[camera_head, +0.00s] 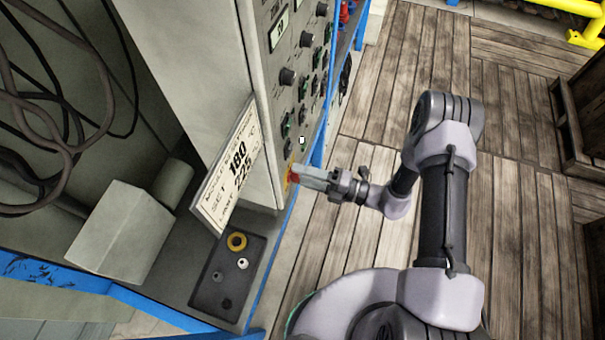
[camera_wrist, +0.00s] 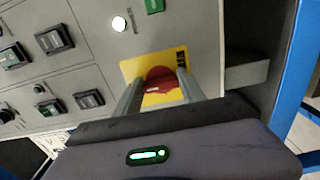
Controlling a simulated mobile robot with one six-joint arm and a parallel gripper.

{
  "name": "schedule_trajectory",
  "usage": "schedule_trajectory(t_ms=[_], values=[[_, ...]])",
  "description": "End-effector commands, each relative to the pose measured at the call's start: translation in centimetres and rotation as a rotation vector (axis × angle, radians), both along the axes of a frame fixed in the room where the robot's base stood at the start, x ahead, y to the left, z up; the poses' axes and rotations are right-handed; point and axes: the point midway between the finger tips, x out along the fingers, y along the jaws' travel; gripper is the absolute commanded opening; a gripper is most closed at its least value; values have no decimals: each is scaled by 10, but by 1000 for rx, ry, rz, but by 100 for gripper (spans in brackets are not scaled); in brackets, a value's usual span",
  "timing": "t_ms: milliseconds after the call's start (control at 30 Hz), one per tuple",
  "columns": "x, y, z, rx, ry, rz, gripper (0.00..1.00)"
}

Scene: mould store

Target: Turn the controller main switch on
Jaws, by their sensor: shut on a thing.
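The main switch is a red rotary knob (camera_wrist: 160,80) on a yellow plate (camera_wrist: 181,57) at the lower corner of the grey controller panel (camera_wrist: 88,22). In the wrist view my gripper (camera_wrist: 157,82) has one finger on each side of the red knob and is shut on it. In the head view my gripper (camera_head: 301,176) reaches the panel (camera_head: 300,70) from the right, and the red knob (camera_head: 291,176) shows only in part beside the fingertips. A round white lamp (camera_wrist: 119,24) on the panel near the switch looks bright.
A card with numbers (camera_head: 229,165) stands left of the switch. Black knobs and green switches line the panel above. Cables (camera_head: 45,100) hang at the left. The wooden floor (camera_head: 400,60) at the right is clear near my arm.

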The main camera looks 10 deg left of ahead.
Motion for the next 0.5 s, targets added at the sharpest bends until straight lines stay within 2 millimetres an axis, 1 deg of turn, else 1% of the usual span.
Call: schedule_trajectory(t_ms=[367,400,500], values=[[-1,0,0,-1,5,1,7],[-1,0,0,-1,5,1,51],[-1,0,0,0,5,1,69]])
